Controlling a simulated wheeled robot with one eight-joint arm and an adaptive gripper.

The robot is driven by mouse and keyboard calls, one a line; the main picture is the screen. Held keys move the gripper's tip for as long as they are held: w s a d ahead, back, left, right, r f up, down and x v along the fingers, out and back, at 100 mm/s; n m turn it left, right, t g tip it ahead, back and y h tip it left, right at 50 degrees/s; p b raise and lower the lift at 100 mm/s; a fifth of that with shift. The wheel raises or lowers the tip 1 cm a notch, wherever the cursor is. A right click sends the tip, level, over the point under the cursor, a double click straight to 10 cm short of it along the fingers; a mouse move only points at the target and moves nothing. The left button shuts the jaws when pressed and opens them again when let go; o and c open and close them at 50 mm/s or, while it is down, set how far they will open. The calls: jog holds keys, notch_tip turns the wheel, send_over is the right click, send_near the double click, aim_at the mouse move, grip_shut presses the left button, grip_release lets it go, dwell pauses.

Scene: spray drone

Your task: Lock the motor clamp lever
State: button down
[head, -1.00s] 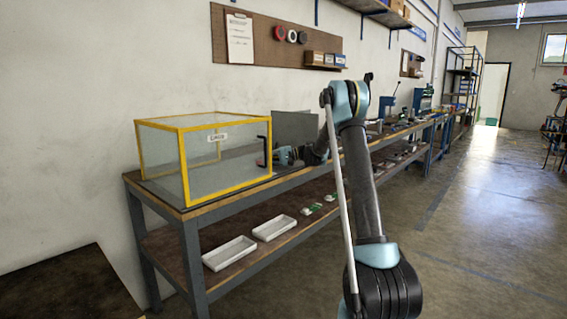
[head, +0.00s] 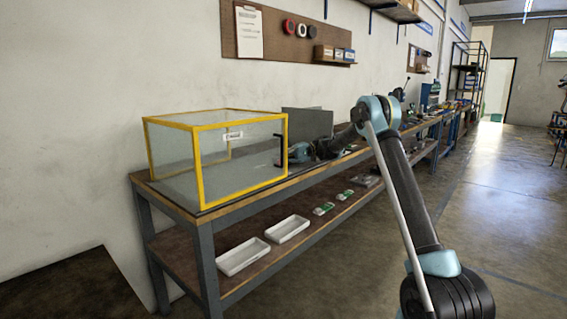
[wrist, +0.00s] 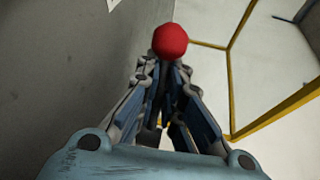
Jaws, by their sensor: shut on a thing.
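In the wrist view a round red knob (wrist: 170,40) sits at the tips of my gripper (wrist: 168,62). The fingers are closed together on it. I take it to be the end of the clamp lever; the lever's shaft and the motor clamp are hidden. In the head view my arm reaches over the bench, and my gripper's blue wrist housing (head: 300,152) is just right of the yellow-framed clear box. The fingers and the knob cannot be made out there.
The yellow-framed clear box (head: 200,162) with a black handle (head: 278,150) stands on the bench (head: 200,210) close to my gripper. A grey panel (head: 308,122) stands behind it. White trays (head: 243,256) lie on the lower shelf. The floor at right is clear.

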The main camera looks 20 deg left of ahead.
jog(key=c, duration=1.7)
grip_release()
jog(key=shift+f, duration=0.1)
jog(key=shift+w, duration=0.1)
jog(key=v, duration=1.2)
jog(key=shift+d, duration=0.1)
